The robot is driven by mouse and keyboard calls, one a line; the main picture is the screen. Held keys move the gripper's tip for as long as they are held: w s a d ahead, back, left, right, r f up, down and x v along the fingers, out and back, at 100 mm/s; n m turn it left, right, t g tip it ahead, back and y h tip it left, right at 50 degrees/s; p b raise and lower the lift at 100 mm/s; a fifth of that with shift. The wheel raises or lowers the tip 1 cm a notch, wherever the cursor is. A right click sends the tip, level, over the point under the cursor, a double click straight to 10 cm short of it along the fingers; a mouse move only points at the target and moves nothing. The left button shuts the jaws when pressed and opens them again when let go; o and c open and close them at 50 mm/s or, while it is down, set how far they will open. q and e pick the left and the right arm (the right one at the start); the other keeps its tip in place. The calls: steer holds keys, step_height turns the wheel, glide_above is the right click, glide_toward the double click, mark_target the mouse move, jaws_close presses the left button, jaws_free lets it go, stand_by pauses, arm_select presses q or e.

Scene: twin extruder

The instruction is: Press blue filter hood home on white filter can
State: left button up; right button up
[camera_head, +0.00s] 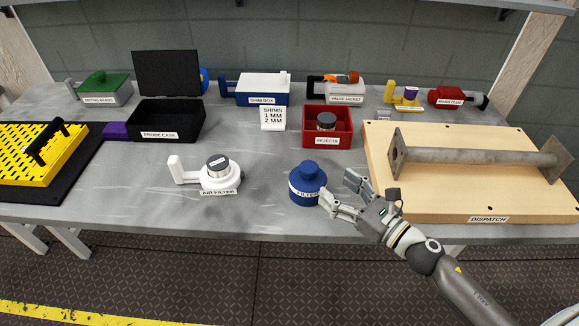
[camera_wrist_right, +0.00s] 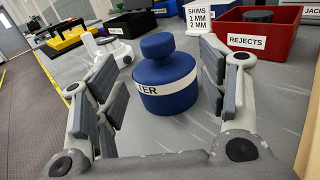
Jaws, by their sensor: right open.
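The blue filter hood (camera_head: 307,186) stands upright on the grey table, with a knob on top and a white label band. It also shows between the fingers in the right wrist view (camera_wrist_right: 165,80). The white filter can (camera_head: 219,177), labelled AIR FILTER, stands to the left of the hood, apart from it, with a dark-banded core on top and a white handle at its left. It shows partly behind my finger in the right wrist view (camera_wrist_right: 115,47). My right gripper (camera_head: 340,194) is open, its fingers pointing at the hood from the right. My left gripper is not in view.
A red rejects bin (camera_head: 341,137) and shims sign (camera_head: 272,118) stand behind the hood. A black probe case (camera_head: 166,121) is behind the can. The wooden dispatch board (camera_head: 440,202) with a metal bar lies right. The table between can and hood is clear.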

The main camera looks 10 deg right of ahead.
mark_target(316, 172)
steer(key=shift+w+a, duration=0.15)
steer(key=shift+w, duration=0.05)
steer(key=shift+w+r+p, duration=0.1)
steer(key=shift+r+p, duration=0.1)
steer(key=shift+p, duration=0.1)
steer(key=p+x, duration=0.1)
steer(key=x, duration=0.2)
steer(key=shift+w+a, duration=0.3)
steer(key=shift+w, duration=0.1)
steer(key=shift+w+a+p, duration=0.3)
steer(key=shift+w+p, duration=0.15)
steer(key=shift+p, duration=0.05)
steer(key=p+x, duration=0.1)
steer(key=x, duration=0.2)
steer(key=shift+w+a, duration=0.15)
steer(key=shift+w+a+f, duration=0.15)
steer(key=shift+w+a, duration=0.05)
steer(key=shift+w, duration=0.1)
steer(key=c, duration=1.1)
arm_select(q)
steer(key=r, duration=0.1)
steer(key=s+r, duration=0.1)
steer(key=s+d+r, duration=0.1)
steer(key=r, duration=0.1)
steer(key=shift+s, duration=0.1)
arm_select(e)
steer(key=shift+c, duration=0.2)
